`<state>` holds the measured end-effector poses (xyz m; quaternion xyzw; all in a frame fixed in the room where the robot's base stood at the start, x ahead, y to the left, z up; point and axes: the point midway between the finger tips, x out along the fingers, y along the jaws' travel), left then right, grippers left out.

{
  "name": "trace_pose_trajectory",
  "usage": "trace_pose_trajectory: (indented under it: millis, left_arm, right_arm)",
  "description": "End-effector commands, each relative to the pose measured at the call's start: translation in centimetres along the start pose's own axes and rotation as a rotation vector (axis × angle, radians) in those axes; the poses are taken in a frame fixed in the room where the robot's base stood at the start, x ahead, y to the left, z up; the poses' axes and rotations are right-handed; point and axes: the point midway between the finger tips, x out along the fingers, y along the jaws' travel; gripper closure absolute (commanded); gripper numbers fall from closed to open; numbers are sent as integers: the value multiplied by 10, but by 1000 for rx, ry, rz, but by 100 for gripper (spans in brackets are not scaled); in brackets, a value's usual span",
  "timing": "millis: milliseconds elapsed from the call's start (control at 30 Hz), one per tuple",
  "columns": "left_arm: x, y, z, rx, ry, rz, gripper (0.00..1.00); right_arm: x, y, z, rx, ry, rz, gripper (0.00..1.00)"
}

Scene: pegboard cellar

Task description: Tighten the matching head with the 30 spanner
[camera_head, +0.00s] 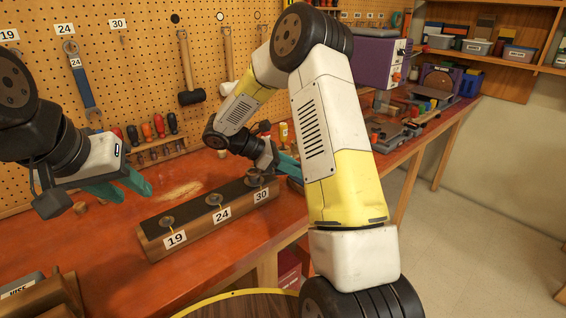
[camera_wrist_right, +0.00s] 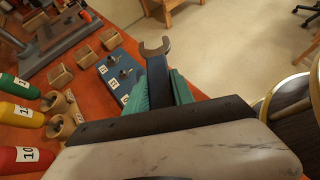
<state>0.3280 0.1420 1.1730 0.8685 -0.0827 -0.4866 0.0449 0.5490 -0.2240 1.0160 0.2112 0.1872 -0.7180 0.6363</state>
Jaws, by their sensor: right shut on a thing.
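The wooden block (camera_head: 205,235) with a dark top lies on the red bench and carries three bolt heads: the 19 head (camera_head: 167,221), the 24 head (camera_head: 214,199) and the 30 head (camera_head: 254,181). My right gripper (camera_head: 287,170) is beside the 30 head, partly hidden by my own arm. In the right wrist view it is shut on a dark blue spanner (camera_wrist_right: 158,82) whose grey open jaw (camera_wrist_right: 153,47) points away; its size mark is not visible. In the head view the spanner is mostly hidden. My left gripper (camera_head: 135,190) is open and empty, left of the block.
The 24 spanner (camera_head: 80,78) hangs on the pegboard (camera_head: 145,70); the hook under the 30 label (camera_head: 118,24) is empty. A mallet (camera_head: 188,75) and a screwdriver rack (camera_head: 150,142) are behind the block. Bottles (camera_wrist_right: 18,114) and a blue board with studs (camera_wrist_right: 122,68) show in the wrist view.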

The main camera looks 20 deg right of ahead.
Motion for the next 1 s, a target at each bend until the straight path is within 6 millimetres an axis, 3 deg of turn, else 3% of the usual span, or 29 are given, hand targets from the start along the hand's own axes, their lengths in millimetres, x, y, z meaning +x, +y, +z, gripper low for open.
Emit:
trace_pose_trajectory:
  millis: [1000]
  left_arm:
    - [0,0,0,0,0,0,64]
  right_arm:
    - [10,0,-16,0,-1,0,100]
